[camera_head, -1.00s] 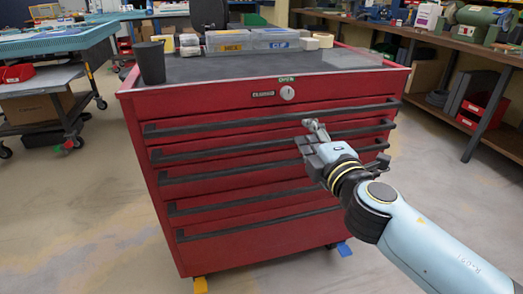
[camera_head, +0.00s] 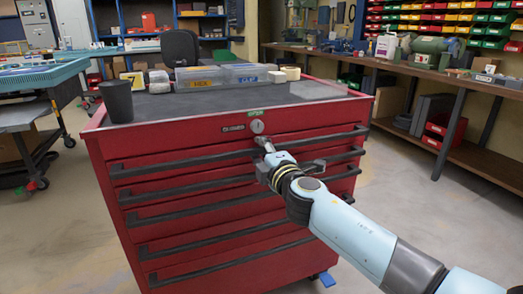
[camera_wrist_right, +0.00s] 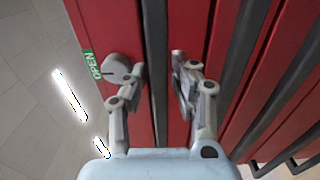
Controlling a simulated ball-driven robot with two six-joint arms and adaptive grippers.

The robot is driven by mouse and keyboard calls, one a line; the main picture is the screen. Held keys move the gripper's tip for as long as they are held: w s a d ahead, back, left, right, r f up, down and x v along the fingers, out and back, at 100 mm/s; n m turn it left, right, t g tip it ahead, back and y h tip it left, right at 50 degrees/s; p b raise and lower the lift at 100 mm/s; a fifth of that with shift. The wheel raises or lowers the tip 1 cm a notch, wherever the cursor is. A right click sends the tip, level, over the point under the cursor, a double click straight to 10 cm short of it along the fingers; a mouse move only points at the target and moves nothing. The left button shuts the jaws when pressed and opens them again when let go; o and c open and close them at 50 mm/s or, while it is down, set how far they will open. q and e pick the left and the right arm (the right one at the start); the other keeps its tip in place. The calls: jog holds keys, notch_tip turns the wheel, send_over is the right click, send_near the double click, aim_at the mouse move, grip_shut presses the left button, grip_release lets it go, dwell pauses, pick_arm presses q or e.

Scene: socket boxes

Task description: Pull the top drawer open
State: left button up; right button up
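The red tool cabinet (camera_head: 200,230) stands in front of me with several drawers, all looking flush with its front. The top drawer's long black handle (camera_head: 190,160) runs under the round lock (camera_head: 257,127). My right gripper (camera_head: 266,145) is at this handle, just below the lock. In the right wrist view the gripper (camera_wrist_right: 160,78) is open, with one finger on each side of the top handle (camera_wrist_right: 155,40). A gap shows between the handle and the right-hand finger; contact of the left-hand finger is unclear. The lock (camera_wrist_right: 116,68) sits beside that finger. My left gripper is not in view.
A black cup (camera_head: 118,101), clear-lidded boxes (camera_head: 198,78) and small rolls stand on the cabinet top. Lower handles (camera_head: 190,185) run below the top one. A workbench (camera_head: 400,65) stands at the right, and a blue-topped table (camera_head: 40,75) at the left.

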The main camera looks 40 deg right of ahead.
grip_shut()
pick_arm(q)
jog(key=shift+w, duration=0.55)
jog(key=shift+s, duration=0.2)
pick_arm(e)
jog(key=shift+s+f, duration=0.1)
jog(key=shift+s, duration=0.05)
